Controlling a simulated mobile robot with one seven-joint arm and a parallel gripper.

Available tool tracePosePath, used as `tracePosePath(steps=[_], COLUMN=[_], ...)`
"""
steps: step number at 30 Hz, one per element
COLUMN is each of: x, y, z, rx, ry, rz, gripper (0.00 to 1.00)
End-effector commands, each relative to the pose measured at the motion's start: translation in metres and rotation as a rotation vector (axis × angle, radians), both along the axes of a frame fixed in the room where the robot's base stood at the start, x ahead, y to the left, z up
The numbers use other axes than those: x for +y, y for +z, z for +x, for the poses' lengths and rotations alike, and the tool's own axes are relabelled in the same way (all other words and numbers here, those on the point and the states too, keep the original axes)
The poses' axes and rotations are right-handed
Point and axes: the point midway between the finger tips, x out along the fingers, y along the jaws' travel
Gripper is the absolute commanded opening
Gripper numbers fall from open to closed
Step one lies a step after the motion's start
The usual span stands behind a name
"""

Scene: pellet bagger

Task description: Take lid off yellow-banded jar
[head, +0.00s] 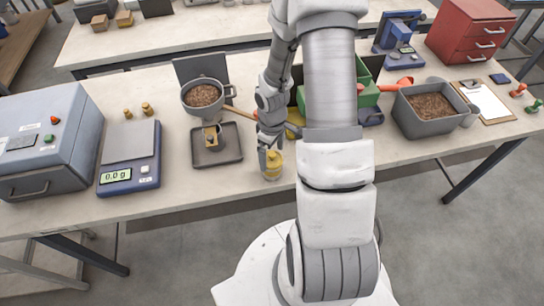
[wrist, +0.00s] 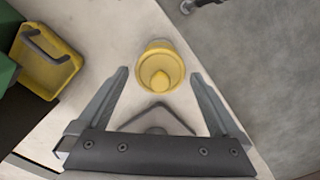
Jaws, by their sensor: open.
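The yellow-banded jar (head: 272,174) stands near the front edge of the bench in the head view, partly covered by my gripper (head: 268,155). My gripper (wrist: 160,76) is open and empty. Its two fingers reach toward the jar, one on each side, with a gap to the lid. The height of the fingertips above the lid is hard to tell.
A yellow bin (wrist: 45,62) with a dark handle lies left of the jar in the wrist view. A dark tray (head: 232,148) with a small box stands left of the jar. A pot of pellets (head: 204,97) is behind. The bench front edge is close by.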

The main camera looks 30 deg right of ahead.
Motion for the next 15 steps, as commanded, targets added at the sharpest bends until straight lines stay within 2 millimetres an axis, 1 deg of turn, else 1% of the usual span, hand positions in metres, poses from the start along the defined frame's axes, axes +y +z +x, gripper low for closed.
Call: tracePosePath(steps=[2, 8, 9, 11, 15], x=[0.0004, 0.0002, 0.0001, 0.0001, 0.0], y=[-0.003, -0.0031, -0.003, -0.003, -0.0029], z=[0.0001, 0.0003, 0.0003, 0.0003, 0.0004], rx=[0.0, -0.001, -0.001, -0.001, -0.001], ry=[0.002, 0.001, 0.001, 0.001, 0.001], rz=[0.0, 0.0, 0.0, 0.0, 0.0], gripper=[1.0, 1.0, 0.96, 0.86, 0.6])
